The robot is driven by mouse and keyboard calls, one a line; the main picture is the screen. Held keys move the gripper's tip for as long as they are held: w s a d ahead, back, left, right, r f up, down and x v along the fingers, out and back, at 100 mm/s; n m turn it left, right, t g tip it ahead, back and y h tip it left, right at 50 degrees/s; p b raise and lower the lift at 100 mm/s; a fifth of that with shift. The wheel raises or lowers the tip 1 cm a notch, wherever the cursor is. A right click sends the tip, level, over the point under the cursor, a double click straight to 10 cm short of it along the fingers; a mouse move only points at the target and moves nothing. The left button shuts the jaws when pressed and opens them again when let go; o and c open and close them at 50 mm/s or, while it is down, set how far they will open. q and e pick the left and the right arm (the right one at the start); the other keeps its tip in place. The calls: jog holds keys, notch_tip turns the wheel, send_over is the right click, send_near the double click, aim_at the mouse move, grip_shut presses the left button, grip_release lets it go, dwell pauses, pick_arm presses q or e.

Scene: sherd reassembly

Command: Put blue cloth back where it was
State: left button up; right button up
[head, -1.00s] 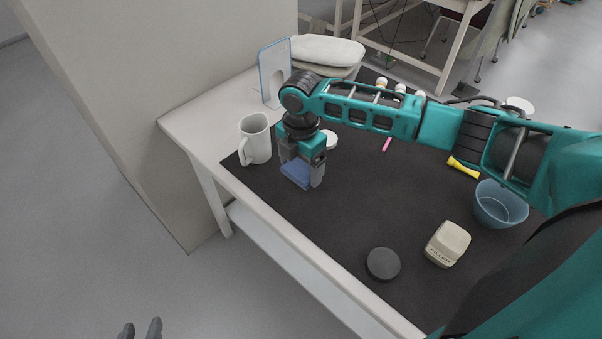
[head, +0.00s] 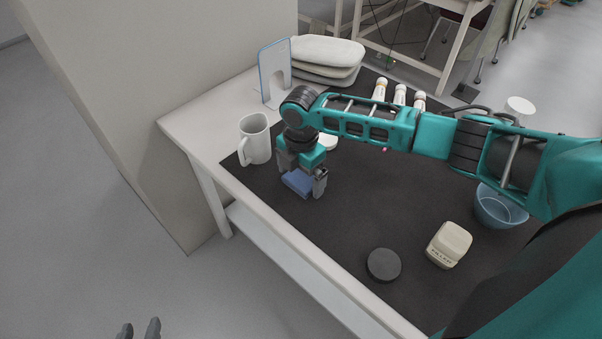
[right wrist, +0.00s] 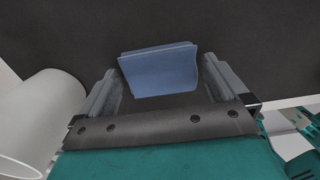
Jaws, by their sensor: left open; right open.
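The blue cloth (head: 298,182) is a small folded piece lying on the dark mat (head: 340,220), near the mat's left end. In the right wrist view the cloth (right wrist: 160,70) lies between and just beyond the two fingers. My right gripper (head: 301,184) is open over the cloth, with a finger at either side. Its open fingers also show in the right wrist view (right wrist: 170,92). Part of the cloth is hidden by the gripper in the head view. My left gripper (head: 138,330) is open at the bottom edge, off the table.
A white mug (head: 256,140) stands close left of the right gripper; it also shows in the right wrist view (right wrist: 40,115). A black disc (head: 383,265), a filler jar (head: 448,245) and a blue bowl (head: 498,207) stand to the right. Several white bottles (head: 400,95) stand behind my arm.

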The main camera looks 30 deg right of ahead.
aim_at(301, 178)
notch_tip(301, 178, up, 12)
jog(key=p, duration=0.1)
jog(key=shift+r+p, duration=0.15)
jog(key=shift+p, duration=0.15)
dwell(0.5)
